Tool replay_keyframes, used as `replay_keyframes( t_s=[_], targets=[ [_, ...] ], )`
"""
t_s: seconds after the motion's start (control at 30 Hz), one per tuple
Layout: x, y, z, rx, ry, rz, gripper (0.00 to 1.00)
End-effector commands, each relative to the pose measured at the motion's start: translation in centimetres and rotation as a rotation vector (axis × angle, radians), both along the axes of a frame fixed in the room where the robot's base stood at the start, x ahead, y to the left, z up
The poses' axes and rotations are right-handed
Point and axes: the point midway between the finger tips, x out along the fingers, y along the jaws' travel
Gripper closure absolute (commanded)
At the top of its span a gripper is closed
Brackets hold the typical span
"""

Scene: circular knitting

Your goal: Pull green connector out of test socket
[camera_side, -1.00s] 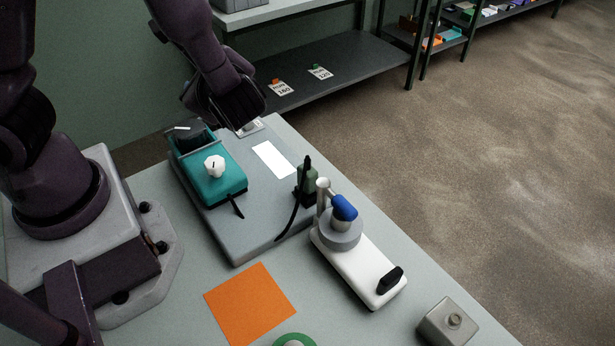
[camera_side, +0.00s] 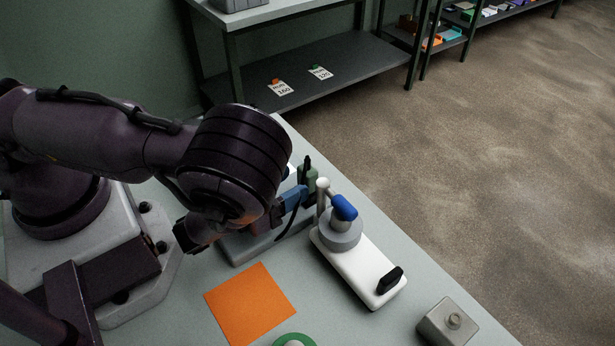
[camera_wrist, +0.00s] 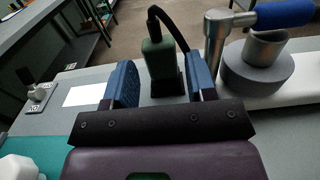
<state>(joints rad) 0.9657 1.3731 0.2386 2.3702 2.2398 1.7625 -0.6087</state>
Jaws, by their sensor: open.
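The green connector (camera_wrist: 160,62) stands upright in a dark socket (camera_wrist: 167,87) on the grey test unit, with a black cable looping from its top. In the wrist view it shows beyond and between the two blue fingers of my gripper (camera_wrist: 162,84), which are apart with nothing held. In the side view the green connector (camera_side: 308,180) is just right of the blue finger of my gripper (camera_side: 292,199). My arm hides most of the test unit there. I cannot tell whether a finger touches the connector.
A white device with a blue-handled lever (camera_side: 344,207) stands close to the right of the connector. An orange square (camera_side: 250,303) lies on the bench in front. A grey box (camera_side: 447,322) sits at the front right. A white card (camera_wrist: 85,96) lies left of the fingers.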

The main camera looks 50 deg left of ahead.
Motion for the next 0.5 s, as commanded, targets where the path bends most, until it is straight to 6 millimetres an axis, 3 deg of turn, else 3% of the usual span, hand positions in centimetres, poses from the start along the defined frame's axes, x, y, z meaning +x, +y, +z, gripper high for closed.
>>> replay_keyframes(
  t_s=[0.33, 0.5],
  targets=[
    [4.7, 0.0, 0.1, -0.002, -0.003, 0.005, 0.49],
    [6.0, 0.0, 0.1, -0.001, -0.001, 0.005, 0.49]
  ],
)
